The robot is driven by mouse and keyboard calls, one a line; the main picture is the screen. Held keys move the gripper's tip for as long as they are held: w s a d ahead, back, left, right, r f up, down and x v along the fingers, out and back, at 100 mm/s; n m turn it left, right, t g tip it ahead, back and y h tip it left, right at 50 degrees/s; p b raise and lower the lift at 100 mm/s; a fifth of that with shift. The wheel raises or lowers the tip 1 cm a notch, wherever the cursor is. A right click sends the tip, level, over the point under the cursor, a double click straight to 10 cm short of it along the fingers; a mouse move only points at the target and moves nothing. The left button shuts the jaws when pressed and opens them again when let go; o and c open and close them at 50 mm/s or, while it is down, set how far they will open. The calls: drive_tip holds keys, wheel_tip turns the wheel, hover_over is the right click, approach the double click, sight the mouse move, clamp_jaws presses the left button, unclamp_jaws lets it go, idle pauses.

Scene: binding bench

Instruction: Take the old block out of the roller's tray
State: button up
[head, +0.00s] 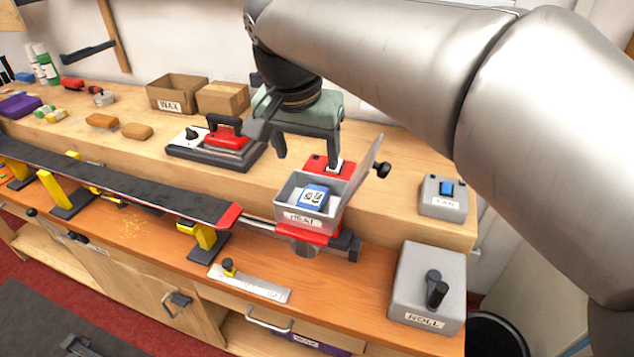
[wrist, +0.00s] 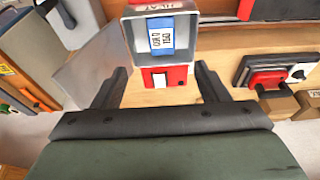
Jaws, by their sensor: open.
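The old block (head: 314,196) is blue with a white, dark-printed label. It sits inside the roller's tray (head: 283,196), a grey box marked HEAT on a red mount. In the wrist view the block (wrist: 161,36) lies in the tray (wrist: 134,36), beyond my fingertips. The tray's lid (head: 363,172) stands open on its right side. My gripper (head: 308,161) is open and empty, above and behind the tray in the head view. In the wrist view my gripper (wrist: 162,70) has its fingers spread on either side of the red mount (wrist: 163,77).
A red iron (head: 226,138) rests on a dark base to the left. A long ski (head: 110,182) on yellow supports ends close to the tray. The FAN switch box (head: 443,196) and ROLL crank box (head: 427,285) stand to the right. Cardboard boxes (head: 177,93) are at the back.

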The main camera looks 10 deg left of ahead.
hover_over(312, 197)
drive_tip(key=s, duration=0.2)
drive_tip(key=x, duration=0.4)
drive_tip(key=s+x, duration=0.1)
drive_tip(key=x, duration=0.1)
drive_tip(key=shift+f, duration=0.35)
drive_tip(key=shift+p+x, duration=0.5)
drive_tip(key=shift+x, duration=2.2)
drive_tip(key=shift+s+a, duration=0.15)
drive_tip(key=shift+a, duration=0.05)
drive_tip(key=c, duration=1.1)
